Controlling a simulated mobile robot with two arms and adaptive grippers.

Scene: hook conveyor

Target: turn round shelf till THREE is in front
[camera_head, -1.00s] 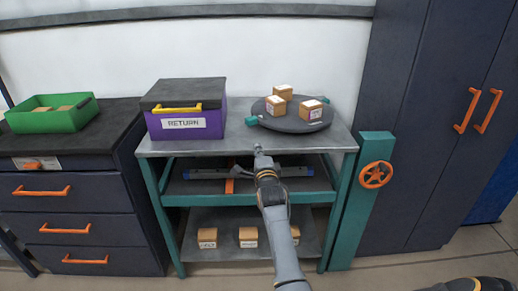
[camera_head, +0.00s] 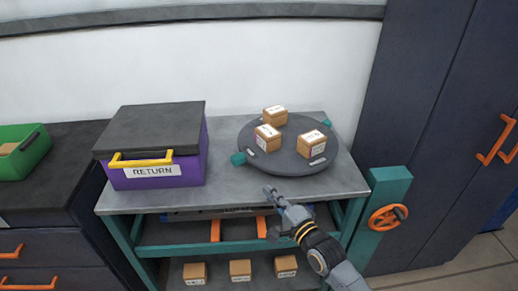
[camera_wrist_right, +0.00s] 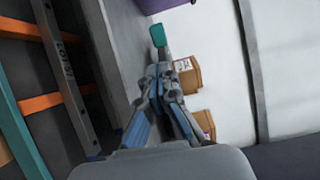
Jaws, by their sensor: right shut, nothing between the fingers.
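The round shelf (camera_head: 288,168) is a dark grey disc on the grey table top, with a teal knob (camera_head: 238,158) at its left front and another teal knob (camera_head: 326,124) at its right back. Three labelled boxes stand on it: one at the back (camera_head: 274,115), one at left (camera_head: 267,138), one at right (camera_head: 312,145). Their label words are too small to read. My right gripper (camera_head: 271,192) is shut and empty, in front of the disc and right of the left knob. The right wrist view shows its fingers (camera_wrist_right: 158,72) near a teal knob (camera_wrist_right: 158,36); contact cannot be told.
A purple RETURN box (camera_head: 190,160) with a yellow handle stands left of the disc. A teal post (camera_head: 388,185) with an orange handwheel (camera_head: 388,217) is at the right. Several small boxes sit on the lower shelf. A green bin (camera_head: 35,150) is far left.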

